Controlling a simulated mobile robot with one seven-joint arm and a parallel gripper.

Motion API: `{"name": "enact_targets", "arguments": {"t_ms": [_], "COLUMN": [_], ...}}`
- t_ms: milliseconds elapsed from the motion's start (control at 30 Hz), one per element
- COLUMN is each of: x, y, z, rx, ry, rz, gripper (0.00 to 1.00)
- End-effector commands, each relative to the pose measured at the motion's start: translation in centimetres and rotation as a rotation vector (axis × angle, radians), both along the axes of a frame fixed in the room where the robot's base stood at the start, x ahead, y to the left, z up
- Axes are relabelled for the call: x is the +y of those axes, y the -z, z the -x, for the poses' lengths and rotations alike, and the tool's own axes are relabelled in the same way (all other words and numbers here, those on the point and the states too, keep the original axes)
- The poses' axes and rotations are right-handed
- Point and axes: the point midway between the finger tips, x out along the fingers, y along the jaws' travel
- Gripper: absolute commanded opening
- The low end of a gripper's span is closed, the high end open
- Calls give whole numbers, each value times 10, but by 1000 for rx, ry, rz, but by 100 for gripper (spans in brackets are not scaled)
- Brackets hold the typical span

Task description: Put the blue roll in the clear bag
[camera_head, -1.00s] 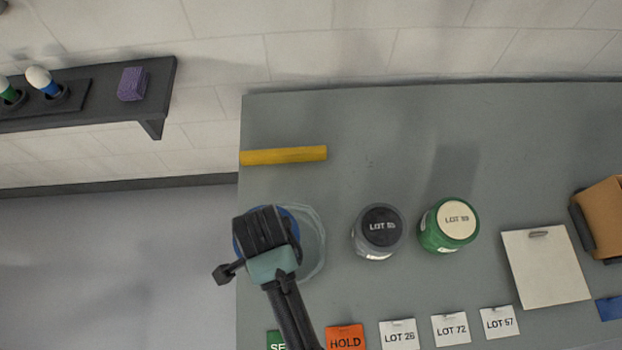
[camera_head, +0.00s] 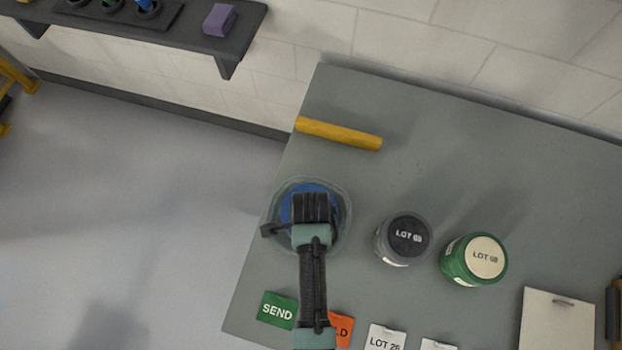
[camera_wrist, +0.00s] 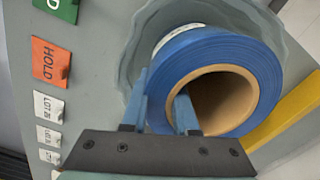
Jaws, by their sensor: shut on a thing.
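The blue roll (camera_wrist: 222,52) has a brown hollow core and shows large in the wrist view. My gripper (camera_wrist: 162,100) is shut on its wall, one finger outside and one in the core. In the head view my gripper (camera_head: 313,208) hides part of the blue roll (camera_head: 293,203). The clear bag (camera_head: 343,232) stands open at the table's left edge, its round rim around the roll as seen from above. The bag's wavy rim also shows behind the roll in the wrist view (camera_wrist: 137,45). I cannot tell how deep in the bag the roll sits.
A yellow bar (camera_head: 338,134) lies behind the bag. A dark-lidded jar (camera_head: 405,240) and a green jar (camera_head: 474,260) stand to the right. A green SEND card (camera_head: 278,310) and an orange HOLD card (camera_head: 341,327) lie in front. Bare table lies behind the jars.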

Motion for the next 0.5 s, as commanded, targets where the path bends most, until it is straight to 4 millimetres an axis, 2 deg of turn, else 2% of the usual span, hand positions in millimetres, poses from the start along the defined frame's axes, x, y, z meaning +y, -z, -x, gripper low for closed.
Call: {"name": "enact_targets", "arguments": {"t_ms": [500], "x": [0], "y": [10], "z": [-2], "rx": [-7], "ry": [0], "rz": [0], "gripper": [0]}}
